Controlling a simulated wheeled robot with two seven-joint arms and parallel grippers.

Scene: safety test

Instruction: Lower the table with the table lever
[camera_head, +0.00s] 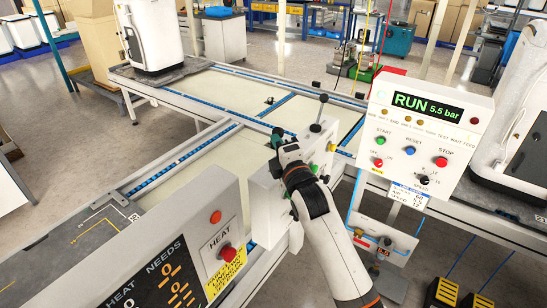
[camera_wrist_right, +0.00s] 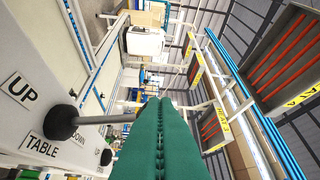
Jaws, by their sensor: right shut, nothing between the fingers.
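The table (camera_head: 225,98) has a pale top and blue-edged rails. My left gripper does not show.
A white panel (camera_head: 425,130) at the right reads RUN 5.5 bar and has START, RESET and STOP buttons. A HEAT box (camera_head: 165,255) with a red button (camera_head: 227,253) stands at the lower left. White machines stand at the back left and far right.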

